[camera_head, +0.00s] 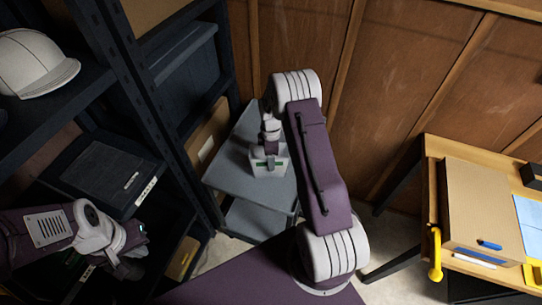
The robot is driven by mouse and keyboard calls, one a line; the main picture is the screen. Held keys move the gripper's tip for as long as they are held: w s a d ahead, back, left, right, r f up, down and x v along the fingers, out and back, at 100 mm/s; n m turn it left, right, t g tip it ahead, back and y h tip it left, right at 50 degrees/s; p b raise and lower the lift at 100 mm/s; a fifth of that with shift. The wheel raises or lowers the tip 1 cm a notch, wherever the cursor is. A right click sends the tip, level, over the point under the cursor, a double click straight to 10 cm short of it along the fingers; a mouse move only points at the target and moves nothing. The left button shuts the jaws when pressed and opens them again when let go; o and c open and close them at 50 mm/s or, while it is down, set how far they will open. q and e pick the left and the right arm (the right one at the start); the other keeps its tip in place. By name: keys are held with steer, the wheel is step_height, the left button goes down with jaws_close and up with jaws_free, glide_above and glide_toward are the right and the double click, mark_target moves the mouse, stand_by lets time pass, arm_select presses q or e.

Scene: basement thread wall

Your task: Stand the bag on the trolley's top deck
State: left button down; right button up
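The grey trolley (223,178) stands in the corner, with its top deck and a lower deck in view. My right arm rises in the middle and hangs its gripper (268,165) over the top deck. The white back of this gripper faces me and its fingers are hidden. My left gripper (128,258) is at the lower left, in front of the dark shelving, apart from the trolley. Its fingers are dark and hard to make out. I cannot pick out a bag; one beneath the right gripper would be hidden.
Dark shelving (120,85) with a white cap (35,62) and dark bins stands left of the trolley. A wooden workbench (440,150) at right holds a brown box-like thing (475,205) and a yellow tool (435,252). A wooden wall closes the back.

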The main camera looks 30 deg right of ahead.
steer(key=shift+f, duration=0.1)
steer(key=o, duration=1.3)
step_height(320, 180, up, 12)
steer(key=s+a+m, duration=0.5)
steer(key=s+m, duration=0.1)
steer(key=s, duration=0.3)
steer(key=s+a+r+m+t, duration=0.1)
steer(key=s+a+m, duration=0.5)
steer(key=s, duration=0.3)
steer(key=shift+s+a+r+m+b, duration=0.15)
steer(key=shift+s+r+m+b, duration=0.15)
steer(key=shift+m+b, duration=0.1)
